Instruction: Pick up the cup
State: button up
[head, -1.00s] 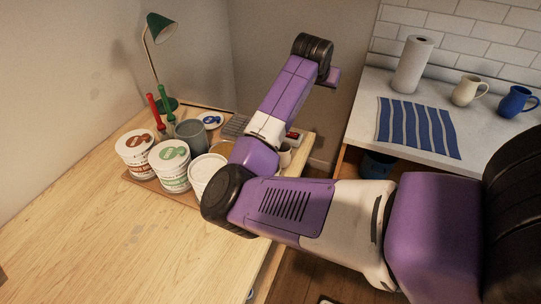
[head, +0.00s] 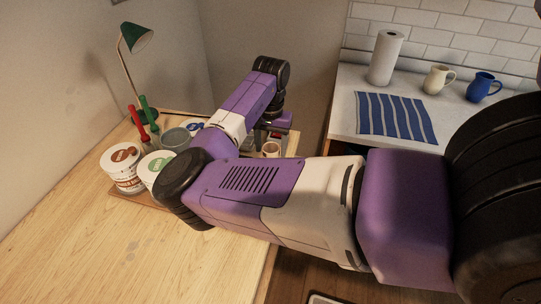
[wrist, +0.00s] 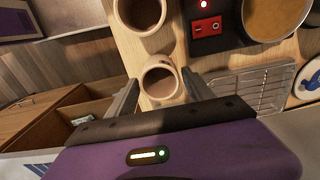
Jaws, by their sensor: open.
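A small cream cup (wrist: 160,84) with a brown inside stands on the wooden table top, close to its edge, in the wrist view. My gripper (wrist: 160,80) is open and empty, with one finger on each side of this cup in the picture. I cannot tell how far above it the fingertips are. A second similar cup (wrist: 141,12) stands just beyond it at the top of the wrist view. In the head view a cream cup (head: 271,150) shows at the table's far right corner, just below my gripper (head: 276,128). My arm hides part of that corner.
Beside the cups are a black device with a red switch (wrist: 206,27), a pan of amber liquid (wrist: 274,17) and a wire rack (wrist: 248,87). Tubs (head: 122,168) and a green lamp (head: 138,37) stand left. A cream mug (head: 438,79) and blue mug (head: 483,86) stand on the counter.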

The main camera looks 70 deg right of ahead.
jog(key=shift+f+p, duration=0.3)
jog(key=shift+f, duration=1.55)
jog(key=c, duration=1.2)
jog(key=shift+r, duration=0.1)
